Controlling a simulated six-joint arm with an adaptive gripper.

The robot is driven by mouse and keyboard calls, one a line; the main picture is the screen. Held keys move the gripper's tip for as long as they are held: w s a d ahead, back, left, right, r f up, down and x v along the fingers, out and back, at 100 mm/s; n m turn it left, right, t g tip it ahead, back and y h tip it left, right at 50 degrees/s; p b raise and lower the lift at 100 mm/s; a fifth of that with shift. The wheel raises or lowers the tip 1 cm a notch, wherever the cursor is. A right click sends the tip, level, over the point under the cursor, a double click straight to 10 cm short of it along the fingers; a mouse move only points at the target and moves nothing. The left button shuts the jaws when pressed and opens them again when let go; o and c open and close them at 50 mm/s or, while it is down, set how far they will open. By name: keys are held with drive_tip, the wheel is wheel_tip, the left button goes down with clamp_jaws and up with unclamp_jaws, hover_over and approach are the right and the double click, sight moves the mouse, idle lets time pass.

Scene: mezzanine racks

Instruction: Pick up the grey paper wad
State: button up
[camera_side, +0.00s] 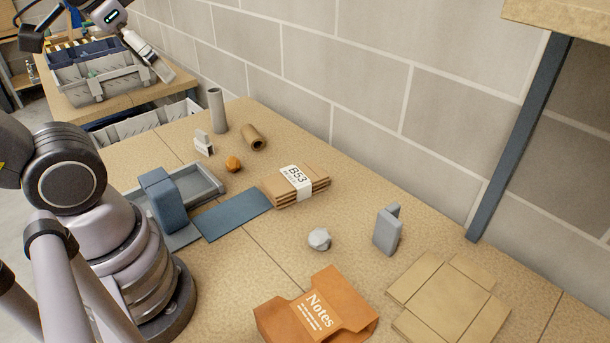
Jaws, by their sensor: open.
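The grey paper wad (320,239) is a small, crumpled, pale ball. It rests on the tabletop between the orange Notes folder and the bundle of flat brown cardboard, with bare table around it. My gripper (158,66) is high at the upper left of the side view, far from the wad. Its jaws are open, and I see nothing held in them.
A grey block (388,230) stands right of the wad. The orange Notes folder (341,284) lies in front, flattened cardboard (450,300) at right. The B53 bundle (319,180), blue mat (232,214), blue block (163,200), orange lump (233,164) and tubes (217,110) lie leftward. A block wall runs behind.

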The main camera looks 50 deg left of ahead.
drive_tip(key=w+d+f+n+g+h, duration=0.3)
drive_tip(key=w+f+n+g+h, duration=0.15)
drive_tip(key=w+f+n, duration=0.2)
drive_tip(key=w+d+f+n+g+h, duration=0.3)
drive_tip(key=w+f+n+h, duration=0.2)
drive_tip(key=w+f, duration=0.25)
drive_tip(key=w+f+n+t+h, duration=0.2)
drive_tip(key=w+f+n+h, duration=0.15)
drive_tip(key=f+n, duration=0.5)
drive_tip(key=n+t, duration=0.5)
drive_tip(key=n, duration=0.2)
approach(317, 234)
drive_tip(key=w+f, duration=0.1)
drive_tip(key=w+d+f, duration=0.1)
drive_tip(key=shift+f, duration=0.25)
drive_tip(key=shift+d+f, duration=0.15)
drive_tip(key=shift+f, duration=0.15)
drive_tip(key=x, duration=0.7)
drive_tip(key=shift+d+r, duration=0.2)
drive_tip(key=shift+r, duration=0.05)
